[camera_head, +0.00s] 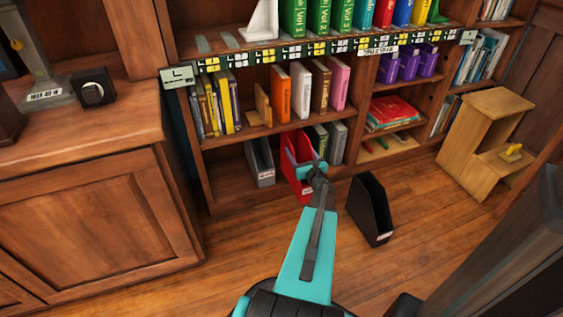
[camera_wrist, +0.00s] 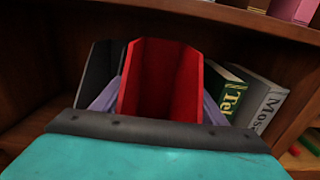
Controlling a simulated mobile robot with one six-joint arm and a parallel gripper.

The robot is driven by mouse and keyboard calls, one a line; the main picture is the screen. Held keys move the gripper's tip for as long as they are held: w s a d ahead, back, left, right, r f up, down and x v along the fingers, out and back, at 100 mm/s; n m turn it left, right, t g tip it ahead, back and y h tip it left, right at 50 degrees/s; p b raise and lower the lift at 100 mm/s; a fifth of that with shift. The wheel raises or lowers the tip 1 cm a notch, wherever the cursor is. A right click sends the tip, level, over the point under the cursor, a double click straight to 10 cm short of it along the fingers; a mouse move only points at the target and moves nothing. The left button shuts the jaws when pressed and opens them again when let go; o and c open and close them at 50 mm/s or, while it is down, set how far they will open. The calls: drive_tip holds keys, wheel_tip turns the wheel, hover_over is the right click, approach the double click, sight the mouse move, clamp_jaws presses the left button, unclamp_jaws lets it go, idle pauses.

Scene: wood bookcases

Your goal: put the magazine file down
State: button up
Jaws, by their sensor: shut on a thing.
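A red magazine file (camera_head: 294,172) is at the bottom shelf of the bookcase, between a grey magazine file (camera_head: 261,162) on its left and some books on its right. My gripper (camera_head: 313,170) is shut on the red file at its near side. In the wrist view the red file (camera_wrist: 162,85) stands upright with its open, empty inside showing, and purplish finger parts show on both sides of it. The grey file (camera_wrist: 100,78) shows dark, close to its left. I cannot tell whether the red file's base touches the shelf.
A black magazine file (camera_head: 371,208) stands on the floor to the right of my arm. Green and grey books (camera_wrist: 246,95) stand right of the red file. A wooden step stool (camera_head: 483,140) is at the right. A cabinet (camera_head: 95,225) is at the left.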

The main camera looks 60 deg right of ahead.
drive_tip(key=shift+w+a+r, duration=0.1)
drive_tip(key=shift+w+a, duration=0.05)
drive_tip(key=shift+w, duration=0.35)
drive_tip(key=b+x, duration=0.3)
drive_tip(key=x, duration=1.5)
drive_tip(key=shift+b, duration=0.4)
drive_tip(key=shift+s, duration=0.1)
drive_tip(key=shift+f+b, duration=0.95)
drive_tip(key=shift+f, duration=1.05)
